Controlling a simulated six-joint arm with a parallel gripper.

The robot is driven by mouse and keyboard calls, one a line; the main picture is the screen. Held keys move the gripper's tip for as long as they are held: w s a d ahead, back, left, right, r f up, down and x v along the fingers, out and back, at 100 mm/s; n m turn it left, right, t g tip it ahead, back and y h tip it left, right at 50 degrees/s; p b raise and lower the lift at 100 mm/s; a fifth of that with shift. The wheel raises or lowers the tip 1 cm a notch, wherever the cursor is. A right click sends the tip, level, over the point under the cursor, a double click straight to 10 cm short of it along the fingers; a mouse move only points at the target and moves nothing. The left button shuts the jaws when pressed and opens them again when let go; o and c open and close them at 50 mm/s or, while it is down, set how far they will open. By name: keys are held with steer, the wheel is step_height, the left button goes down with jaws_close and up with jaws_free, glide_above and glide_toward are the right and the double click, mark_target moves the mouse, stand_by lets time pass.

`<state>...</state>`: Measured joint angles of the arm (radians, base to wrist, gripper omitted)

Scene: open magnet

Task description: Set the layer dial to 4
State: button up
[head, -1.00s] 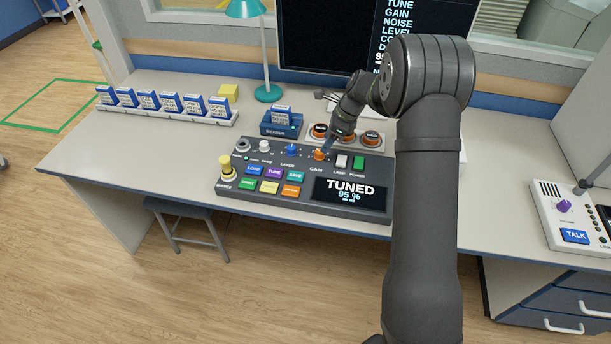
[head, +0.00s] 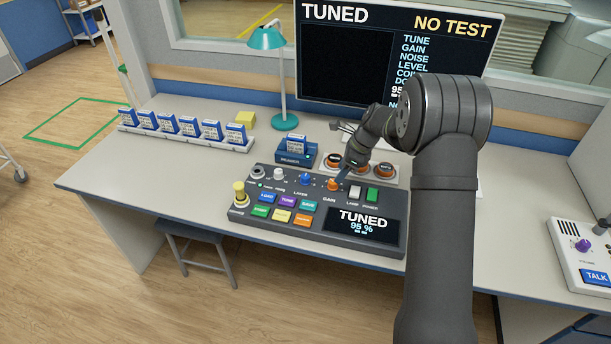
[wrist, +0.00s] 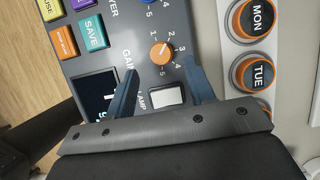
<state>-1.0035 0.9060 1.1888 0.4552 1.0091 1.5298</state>
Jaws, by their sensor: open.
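The layer dial is a blue knob (head: 305,179) on the grey console (head: 246,222), left of the orange gain dial (head: 333,184). Its pointer is too small to read in the head view. In the wrist view only the edge of the blue knob (wrist: 149,1) shows at the top, with a 4 and a 5 beside it. My gripper (head: 341,174) is open and empty at the gain dial. In the wrist view its two fingers (wrist: 159,66) point toward the orange knob (wrist: 162,53), one to each side; I cannot tell whether they touch it.
The lamp switch (head: 354,192) and green power switch (head: 372,195) stand right of the gain dial. The reader (head: 293,158) and round orange day buttons (head: 333,160) lie behind. The console display (head: 364,226) reads TUNED 95 %. A teal lamp (head: 284,122) stands farther back.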

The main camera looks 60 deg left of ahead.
steer(key=shift+s+a+r+n, duration=0.15)
steer(key=shift+a+n, duration=0.05)
steer(key=shift+n, duration=0.4)
steer(key=a+r+n, duration=0.1)
steer(key=n, duration=0.2)
steer(key=s+n, duration=0.1)
steer(key=n, duration=0.2)
steer(key=a+r+n+h, duration=0.1)
steer(key=n, duration=0.1)
steer(key=shift+s+a+r+n, duration=0.3)
steer(key=shift+s+r+n, duration=0.05)
steer(key=shift+s+n, duration=0.05)
step_height(320, 180, up, 2)
steer(key=s+a+n+t+h, duration=0.1)
steer(key=a+n, duration=0.1)
steer(key=n, duration=0.5)
steer(key=n+t+h, duration=0.1)
steer(key=n+t, duration=0.1)
steer(key=n, duration=1.7)
glide_toward(306, 176)
step_height(306, 176, down, 9)
steer(key=shift+f, duration=0.1)
steer(key=shift+c, duration=0.4)
steer(key=c, duration=0.9)
